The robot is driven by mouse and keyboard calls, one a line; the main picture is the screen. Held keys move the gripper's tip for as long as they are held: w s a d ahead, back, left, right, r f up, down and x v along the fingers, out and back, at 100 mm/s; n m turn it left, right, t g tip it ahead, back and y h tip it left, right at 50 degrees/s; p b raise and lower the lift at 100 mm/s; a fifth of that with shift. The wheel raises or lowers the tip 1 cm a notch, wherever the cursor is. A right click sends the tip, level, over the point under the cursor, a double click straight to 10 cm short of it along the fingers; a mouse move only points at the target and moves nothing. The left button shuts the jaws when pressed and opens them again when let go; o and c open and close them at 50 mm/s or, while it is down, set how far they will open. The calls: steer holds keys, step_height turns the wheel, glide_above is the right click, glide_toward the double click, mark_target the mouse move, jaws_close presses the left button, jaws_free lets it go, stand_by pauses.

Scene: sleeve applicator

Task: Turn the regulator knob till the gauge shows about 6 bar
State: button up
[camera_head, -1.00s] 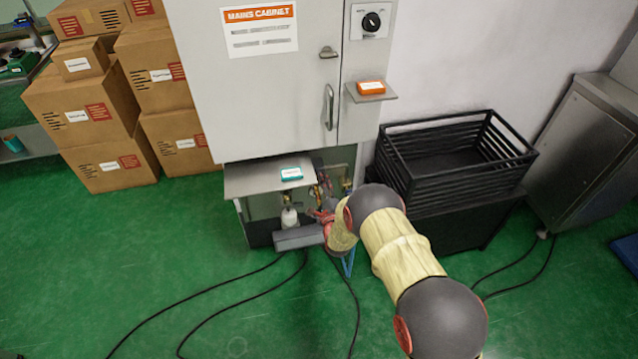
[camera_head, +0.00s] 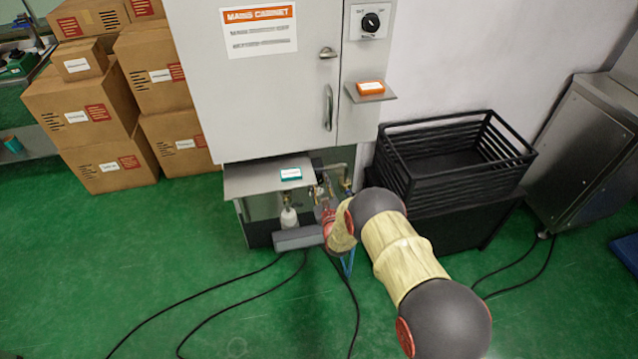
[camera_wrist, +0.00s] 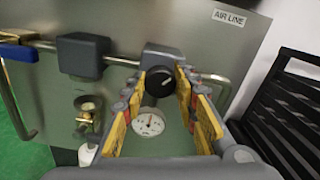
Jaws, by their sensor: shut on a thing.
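The black regulator knob (camera_wrist: 158,83) is in the wrist view, on the grey block of the air line. My gripper (camera_wrist: 163,80) has its yellow-padded fingers on either side of the knob and is shut on it. The round white gauge (camera_wrist: 148,124) sits just below the knob, between the fingers. Its face is visible, but its scale and needle are too small to read surely. In the head view my arm hides the knob and gauge, low under the cabinet.
The wrist view shows a blue-handled lever (camera_wrist: 18,52), a brass fitting (camera_wrist: 88,110) and a black crate (camera_wrist: 285,115) on the right. In the head view, the mains cabinet (camera_head: 255,95) stands above the work spot. The black crate (camera_head: 405,165) is close beside my arm.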

steer(key=shift+f+m, duration=0.15)
steer(key=shift+m, duration=0.15)
steer(key=o, duration=1.1)
steer(key=shift+c, duration=0.2)
steer(key=shift+o, duration=0.5)
steer(key=v, duration=1.2)
